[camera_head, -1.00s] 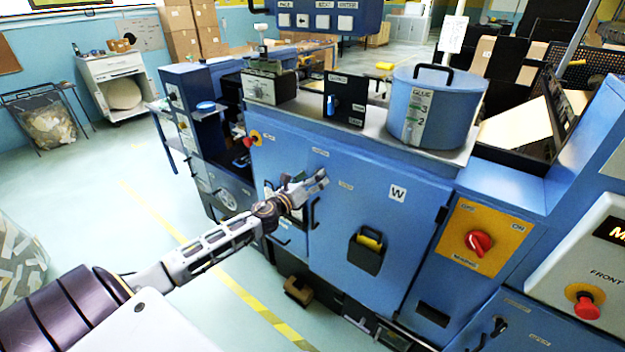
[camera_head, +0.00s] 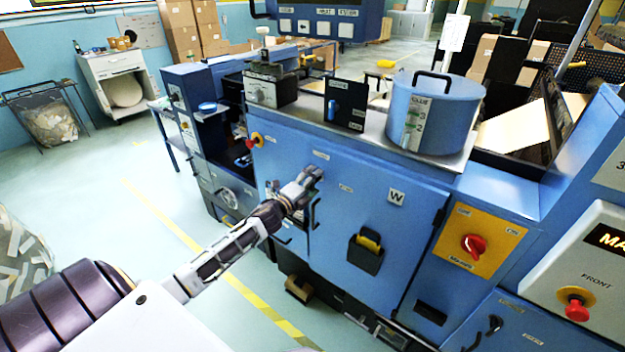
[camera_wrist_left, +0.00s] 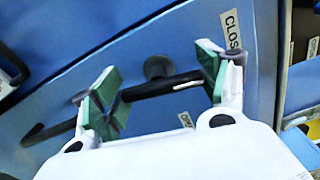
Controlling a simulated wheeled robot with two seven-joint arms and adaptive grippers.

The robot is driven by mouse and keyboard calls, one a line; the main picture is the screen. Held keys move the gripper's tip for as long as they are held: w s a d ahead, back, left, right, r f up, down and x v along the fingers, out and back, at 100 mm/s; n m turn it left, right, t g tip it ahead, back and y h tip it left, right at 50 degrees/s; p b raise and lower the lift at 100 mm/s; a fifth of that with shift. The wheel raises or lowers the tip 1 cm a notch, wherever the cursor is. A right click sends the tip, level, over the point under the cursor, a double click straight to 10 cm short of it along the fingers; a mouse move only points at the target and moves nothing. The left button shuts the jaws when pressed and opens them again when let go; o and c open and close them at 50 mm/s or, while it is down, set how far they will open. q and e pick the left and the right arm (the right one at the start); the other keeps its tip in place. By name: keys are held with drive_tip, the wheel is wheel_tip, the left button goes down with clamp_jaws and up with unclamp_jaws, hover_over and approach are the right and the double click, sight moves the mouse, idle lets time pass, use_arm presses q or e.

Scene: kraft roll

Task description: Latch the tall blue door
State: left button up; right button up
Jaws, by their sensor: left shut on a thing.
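The tall blue door (camera_head: 345,225) fills the machine's front in the head view and looks flush with its frame. My left gripper (camera_head: 312,178) is at the door's upper left. In the left wrist view my left gripper (camera_wrist_left: 160,86) has its green-padded fingers at either end of a black latch handle (camera_wrist_left: 152,90), with a round black pivot (camera_wrist_left: 158,68) above it. A label reading "CLOS", partly cut off, is beside the right finger. The gripper covers the handle in the head view. My right gripper is not in view.
A black bar handle (camera_head: 314,213) is just below the gripper. A black pocket (camera_head: 366,252) with something yellow sticks out from the door. A blue glue pot (camera_head: 433,110) stands on the top ledge. A red rotary switch (camera_head: 473,245) is to the right. Open floor lies left.

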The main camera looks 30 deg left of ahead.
use_arm(q)
drive_tip(key=shift+n+p, duration=0.3)
drive_tip(key=shift+n, duration=0.6)
drive_tip(key=o, duration=1)
drive_tip(key=shift+a, duration=0.1)
drive_tip(key=shift+o, duration=0.2)
drive_tip(key=shift+s, duration=0.15)
drive_tip(key=s, duration=1.1)
drive_tip(key=shift+s+a, duration=0.35)
drive_tip(key=shift+a, duration=0.05)
drive_tip(key=shift+n, duration=0.5)
